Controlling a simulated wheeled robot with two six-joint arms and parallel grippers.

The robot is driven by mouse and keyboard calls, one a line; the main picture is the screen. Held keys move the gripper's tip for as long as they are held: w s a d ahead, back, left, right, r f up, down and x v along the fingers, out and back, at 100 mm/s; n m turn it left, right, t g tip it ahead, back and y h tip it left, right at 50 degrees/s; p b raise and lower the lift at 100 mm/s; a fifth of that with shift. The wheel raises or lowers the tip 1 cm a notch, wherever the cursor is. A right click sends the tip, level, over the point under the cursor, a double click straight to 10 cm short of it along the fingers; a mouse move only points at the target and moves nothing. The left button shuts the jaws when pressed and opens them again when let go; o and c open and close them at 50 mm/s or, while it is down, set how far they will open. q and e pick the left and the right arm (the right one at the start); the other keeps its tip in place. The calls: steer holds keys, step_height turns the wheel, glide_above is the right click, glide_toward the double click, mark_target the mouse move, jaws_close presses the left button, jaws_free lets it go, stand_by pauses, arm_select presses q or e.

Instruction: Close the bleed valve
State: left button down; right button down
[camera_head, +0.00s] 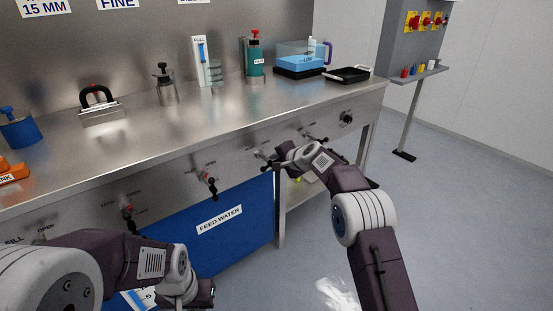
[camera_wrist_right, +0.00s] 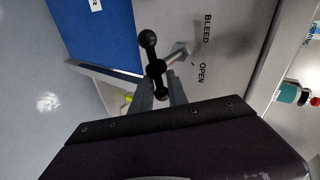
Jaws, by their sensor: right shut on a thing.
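The bleed valve handle (camera_wrist_right: 150,52) is a black bar with ball ends and a round hub. It sits on the steel front panel by the labels BLEED and OPEN in the right wrist view. In the head view the handle (camera_head: 267,168) shows partly, left of my right gripper (camera_head: 281,159). My right gripper's two grey fingers (camera_wrist_right: 160,88) are shut on the handle near its hub. The handle lies at a slant in the wrist view. My left gripper (camera_head: 205,293) is low at the left, apart from the panel valves; its jaws do not show clearly.
Other valve handles (camera_head: 208,180) stick out along the panel beside the blue FEED WATER panel (camera_head: 225,232). A black knob (camera_head: 346,118) is at the panel's right end. The steel bench top (camera_head: 190,120) carries several tools above.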

steer(key=shift+f+m+g+y+p, duration=0.2)
steer(key=shift+m+g+y+p, duration=0.2)
steer(key=shift+p, duration=0.2)
stand_by(0.3)
steer(key=c, duration=1.5)
jaws_free()
steer(key=shift+d+f, duration=0.1)
steer(key=shift+o, duration=0.2)
steer(key=v, duration=0.9)
